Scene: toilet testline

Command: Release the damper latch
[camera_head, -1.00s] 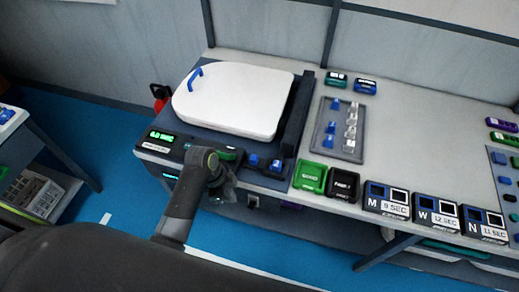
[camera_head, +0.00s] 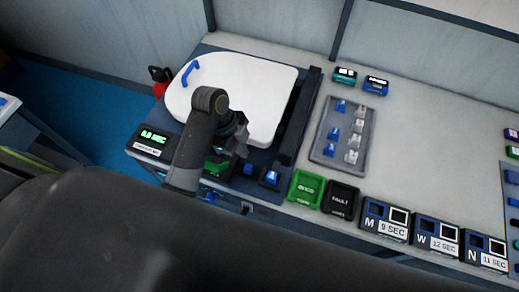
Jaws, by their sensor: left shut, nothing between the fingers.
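The white toilet lid (camera_head: 260,85) lies flat on a dark test stand with a blue handle (camera_head: 189,72) at its left end. My left gripper (camera_head: 242,146) is shut and empty at the lid's front edge; I cannot tell whether it touches anything. A green part (camera_head: 216,166) sits just below it on the stand's front, partly hidden by my arm. Two blue parts (camera_head: 270,177) are right of it. I cannot tell which part is the damper latch. My right gripper is not in view.
A timer display (camera_head: 153,137) reads 0.0 SEC at the stand's left. A grey tray (camera_head: 373,140) with small blue and white parts, green and black bins (camera_head: 306,188), and boxes marked M, W and N (camera_head: 385,218) are to the right.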

